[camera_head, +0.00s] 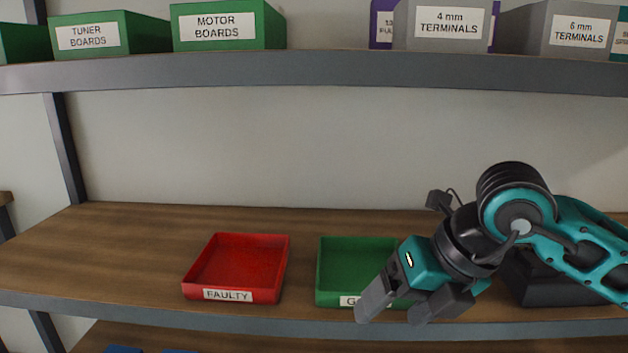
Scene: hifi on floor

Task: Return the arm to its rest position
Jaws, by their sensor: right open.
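My right gripper (398,308) comes in from the right on a teal and black arm. Its two grey fingers point down and left and stand apart, with nothing seen between them. It is in front of the green tray (345,262) and hides the tray's right part and most of its label. The red tray (238,264), labelled FAULTY, lies to the left and looks empty. My left gripper is not in view.
The wooden shelf (110,250) is clear on the left. A dark bin (540,288) stands behind my right arm, partly hidden. The upper shelf edge (300,72) carries labelled boxes such as MOTOR BOARDS (228,27) and 4 mm TERMINALS (447,24).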

